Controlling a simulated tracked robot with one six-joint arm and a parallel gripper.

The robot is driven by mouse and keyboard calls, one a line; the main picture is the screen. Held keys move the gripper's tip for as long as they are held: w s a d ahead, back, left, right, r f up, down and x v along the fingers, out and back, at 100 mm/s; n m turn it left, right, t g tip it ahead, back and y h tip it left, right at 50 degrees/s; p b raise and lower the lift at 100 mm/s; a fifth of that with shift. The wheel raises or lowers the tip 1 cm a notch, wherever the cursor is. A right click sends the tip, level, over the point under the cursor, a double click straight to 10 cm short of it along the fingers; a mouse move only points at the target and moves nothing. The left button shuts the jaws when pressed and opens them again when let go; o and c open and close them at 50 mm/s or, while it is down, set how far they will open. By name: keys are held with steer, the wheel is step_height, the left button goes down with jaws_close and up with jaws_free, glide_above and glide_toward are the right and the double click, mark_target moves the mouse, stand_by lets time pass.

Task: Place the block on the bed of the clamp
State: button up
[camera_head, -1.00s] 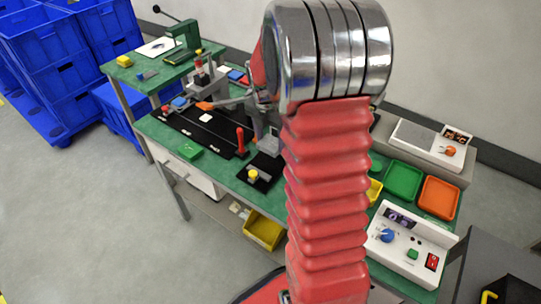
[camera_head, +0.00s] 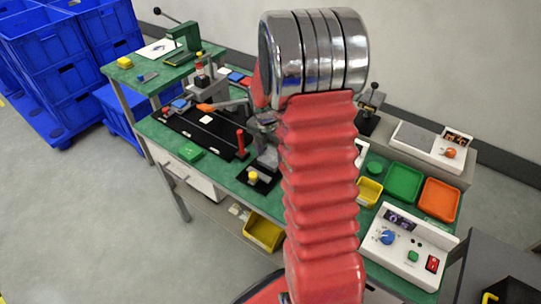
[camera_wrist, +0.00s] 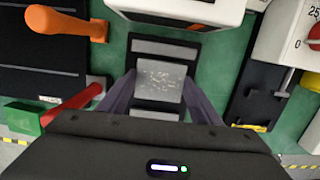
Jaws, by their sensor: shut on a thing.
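My gripper (camera_wrist: 158,92) is shut on a small grey block (camera_wrist: 161,80) with a speckled top, held between its two dark fingers in the wrist view. Below the block lies a piece with dark and light grey bands (camera_wrist: 165,48); I cannot tell whether the block touches it. A dark fixture with a black handle (camera_wrist: 268,92) stands to the right; it may be the clamp. In the head view, a lever with a black knob (camera_head: 373,95) shows right of my arm. My arm hides part of the bench there, and the block cannot be made out.
An orange handle (camera_wrist: 66,23) and a red handle (camera_wrist: 72,105) stand left of my gripper. A white device (camera_wrist: 185,12) lies beyond it, and a white dial unit (camera_wrist: 290,30) is at the top right. Green and orange trays (camera_head: 439,198) and a control box (camera_head: 408,245) are on the bench's right.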

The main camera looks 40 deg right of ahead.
mark_target(268, 161)
steer(key=o, duration=1.2)
steer(key=r, duration=0.4)
steer(key=a+r, duration=0.1)
steer(key=r, duration=0.7)
steer(key=shift+s+a, duration=0.15)
steer(key=shift+s, duration=0.05)
